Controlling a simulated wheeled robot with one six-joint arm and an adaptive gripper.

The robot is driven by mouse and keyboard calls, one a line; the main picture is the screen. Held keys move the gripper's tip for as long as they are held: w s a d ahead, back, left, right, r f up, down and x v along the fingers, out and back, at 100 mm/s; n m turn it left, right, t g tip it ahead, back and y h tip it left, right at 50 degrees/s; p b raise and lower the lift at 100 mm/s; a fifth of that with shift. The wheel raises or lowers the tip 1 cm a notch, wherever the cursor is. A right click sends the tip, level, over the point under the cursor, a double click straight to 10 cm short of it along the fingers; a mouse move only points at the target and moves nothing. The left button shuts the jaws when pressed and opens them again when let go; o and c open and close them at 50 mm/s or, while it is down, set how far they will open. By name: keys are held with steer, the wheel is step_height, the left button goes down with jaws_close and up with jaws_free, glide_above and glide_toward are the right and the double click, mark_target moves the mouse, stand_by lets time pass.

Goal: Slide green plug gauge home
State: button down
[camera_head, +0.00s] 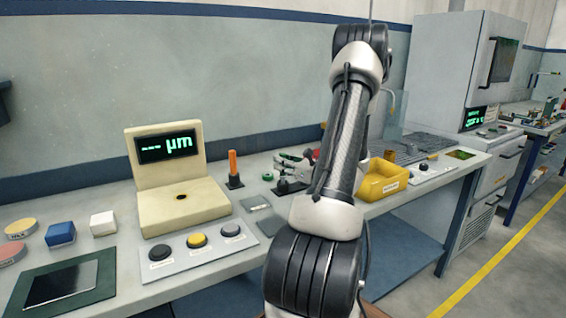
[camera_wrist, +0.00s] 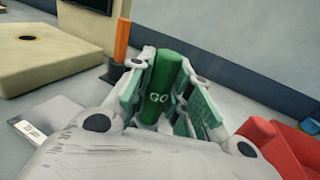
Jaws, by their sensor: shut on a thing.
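A green plug gauge (camera_wrist: 168,82), a cylinder marked "GO", stands between the fingers of my gripper (camera_wrist: 160,95) in the wrist view. The green finger pads are shut on it from both sides. Its lower end is hidden by the gripper, so I cannot tell what it rests on or in. In the head view my gripper (camera_head: 290,170) is over the bench, partly hidden behind my arm, and the held gauge is not clear there. A small green round piece (camera_head: 267,177) lies on the bench just left of the gripper.
An orange plug (camera_head: 233,163) stands upright on a black base left of the gripper. Left of it is a beige gauge with a "µm" display (camera_head: 168,146). A yellow bin (camera_head: 385,180) stands on the right. A red object (camera_wrist: 285,145) is close right in the wrist view.

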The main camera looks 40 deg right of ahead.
steer(key=shift+f, duration=1.15)
stand_by(0.4)
steer(key=c, duration=1.2)
jaws_free()
steer(key=shift+c, duration=0.2)
steer(key=s, duration=0.4)
steer(key=s+d, duration=0.1)
steer(key=s, duration=0.7)
steer(key=shift+d, duration=0.25)
